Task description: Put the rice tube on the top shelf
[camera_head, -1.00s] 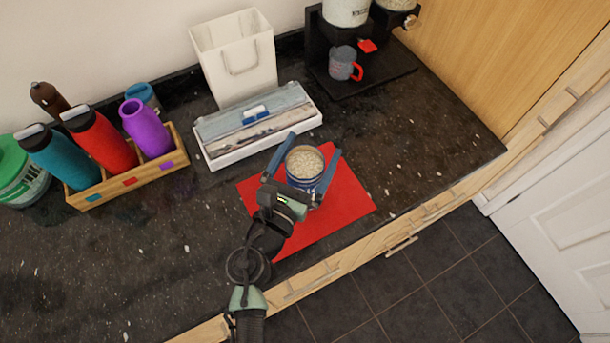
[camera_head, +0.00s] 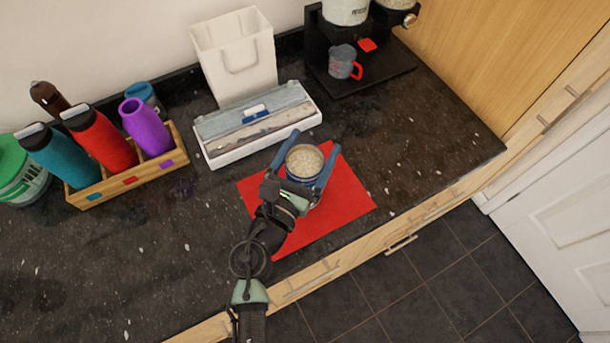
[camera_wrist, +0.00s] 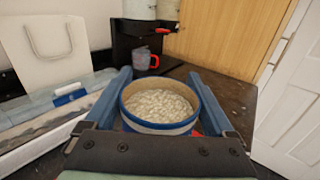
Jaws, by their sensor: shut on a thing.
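The rice tube (camera_head: 305,162) is a round, open-topped blue container full of pale grains, standing about upright over the red mat (camera_head: 345,195). My gripper (camera_head: 316,140) is shut on it, with one blue finger on each side. In the wrist view the tube (camera_wrist: 158,103) sits between the fingers of my gripper (camera_wrist: 160,75), its rim and grains facing up. Its base is hidden, so I cannot tell if it touches the mat. A black two-level rack (camera_head: 322,50) stands at the back right. Its upper level is cut off by the top edge and carries white containers (camera_head: 346,8).
A grey mug (camera_head: 342,62) with a red handle stands on the rack's lower level. A white bag (camera_head: 235,60) and a white tray (camera_head: 262,143) lie left of the rack. A wooden bottle crate (camera_head: 130,183) is at left. Counter right of the mat is clear.

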